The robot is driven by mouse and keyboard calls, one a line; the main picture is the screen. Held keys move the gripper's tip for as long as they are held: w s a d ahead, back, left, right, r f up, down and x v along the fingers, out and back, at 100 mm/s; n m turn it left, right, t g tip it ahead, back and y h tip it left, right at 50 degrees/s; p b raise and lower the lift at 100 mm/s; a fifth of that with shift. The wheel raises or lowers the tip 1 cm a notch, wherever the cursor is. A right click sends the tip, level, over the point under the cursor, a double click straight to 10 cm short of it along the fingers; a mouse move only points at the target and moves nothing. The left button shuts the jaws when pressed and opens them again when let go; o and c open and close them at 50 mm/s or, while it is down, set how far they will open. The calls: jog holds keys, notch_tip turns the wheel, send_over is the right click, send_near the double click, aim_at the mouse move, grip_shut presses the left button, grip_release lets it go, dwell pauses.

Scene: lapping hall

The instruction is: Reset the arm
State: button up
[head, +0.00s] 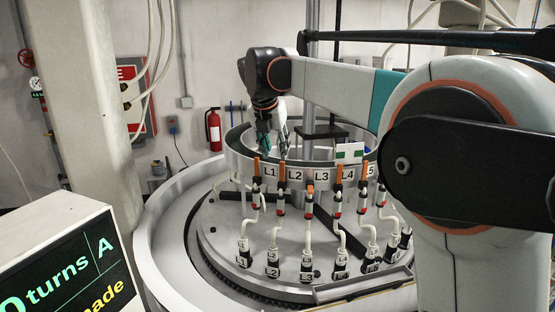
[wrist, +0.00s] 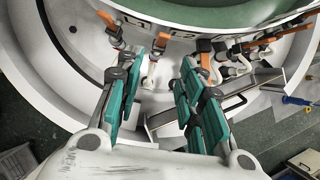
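My gripper (head: 273,138) hangs down over the raised ring of the round machine, behind the labels L1 and L2. In the wrist view my gripper (wrist: 172,66) shows two fingers with teal pads spread apart, with nothing between them. My arm reaches in from the right of the head view, over the machine. The ring (head: 232,158) carries labels L1 to L5 and a row of orange-handled valves (head: 309,193) along its front. In the head view my fingertips are partly hidden by the ring's rim.
Bent white pipes with black labelled ends (head: 307,266) stand on the round plate below the ring. A screen (head: 66,275) stands front left, beside a pillar (head: 88,110). A fire extinguisher (head: 214,131) is at the back wall. A grey bar (head: 360,284) lies across the front.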

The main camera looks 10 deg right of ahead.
jog(key=shift+v, duration=0.85)
jog(key=s+f+m+y+b, duration=0.1)
jog(key=s+f+m+b, duration=0.9)
jog(key=f, duration=0.7)
jog(key=s+d+f+m+t+y+b, duration=0.1)
jog(key=s+f+m+b, duration=0.8)
jog(key=s+f+b, duration=0.3)
jog(key=s+f+m+t+y+b, duration=0.1)
jog(key=s+f+m+b, duration=0.9)
jog(key=s+f, duration=0.6)
jog(key=shift+d+f+m+b, duration=0.15)
jog(key=shift+f+b, duration=0.25)
jog(key=shift+f, duration=1.65)
jog(key=shift+d+f+m+b, duration=0.15)
jog(key=shift+f+b, duration=0.2)
jog(key=shift+f, duration=1.7)
